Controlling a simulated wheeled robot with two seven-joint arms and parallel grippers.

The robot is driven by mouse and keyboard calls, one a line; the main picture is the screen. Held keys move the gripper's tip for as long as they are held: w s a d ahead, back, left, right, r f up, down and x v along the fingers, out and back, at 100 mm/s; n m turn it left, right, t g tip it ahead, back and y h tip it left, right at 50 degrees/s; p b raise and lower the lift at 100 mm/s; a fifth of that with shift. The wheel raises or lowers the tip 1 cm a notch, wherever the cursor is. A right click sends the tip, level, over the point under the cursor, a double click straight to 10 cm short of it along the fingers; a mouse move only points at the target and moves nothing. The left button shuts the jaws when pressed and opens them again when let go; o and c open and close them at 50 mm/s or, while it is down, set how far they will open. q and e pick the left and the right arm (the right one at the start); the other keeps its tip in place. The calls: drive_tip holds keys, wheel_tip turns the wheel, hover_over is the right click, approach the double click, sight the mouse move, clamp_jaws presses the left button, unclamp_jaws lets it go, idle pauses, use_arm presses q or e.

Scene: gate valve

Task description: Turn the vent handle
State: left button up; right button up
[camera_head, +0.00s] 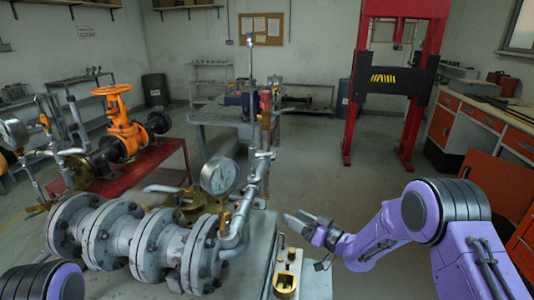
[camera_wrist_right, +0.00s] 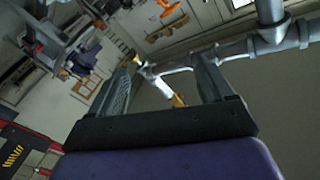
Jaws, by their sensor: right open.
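A grey pipe assembly (camera_head: 245,205) with a round pressure gauge (camera_head: 220,176) rises beside the flanged grey pipe. A red fitting (camera_head: 265,102) sits high on its upright pipe, and small brass fittings (camera_head: 224,218) sit low; I cannot tell which part is the vent handle. My right gripper (camera_head: 298,220) is right of the assembly, apart from it. In the right wrist view the gripper (camera_wrist_right: 162,78) is open, with nothing held. A pale metal stem with a brass end (camera_wrist_right: 178,100) appears between the fingers, farther off. My left gripper is out of view; only part of my left arm shows.
A flanged pipe (camera_head: 120,235) fills the lower left. A brass-topped block (camera_head: 287,270) stands just below my right gripper. An orange valve (camera_head: 122,130) rests on a red stand (camera_head: 140,172) at left. A red press frame (camera_head: 405,75) stands behind; the floor before it is clear.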

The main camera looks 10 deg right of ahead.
wheel_tip(320, 180, up, 10)
drive_tip(key=w+n+g+y, duration=0.2)
drive_tip(key=n+y, duration=0.2)
drive_tip(key=n, duration=0.1)
drive_tip(key=n+g+y+p, duration=0.1)
drive_tip(key=n+g+p, duration=0.1)
drive_tip(key=n+g, duration=0.4)
approach(268, 154)
drive_tip(key=p+x, duration=0.3)
drive_tip(key=x, duration=0.6)
drive_tip(key=shift+w+a+r+p, duration=0.1)
drive_tip(key=shift+w+p, duration=0.05)
drive_tip(key=shift+p, duration=0.15)
drive_tip(key=shift+w+a, duration=0.2)
drive_tip(key=shift+a, duration=0.1)
drive_tip(key=shift+f, duration=0.2)
drive_tip(key=c, duration=1)
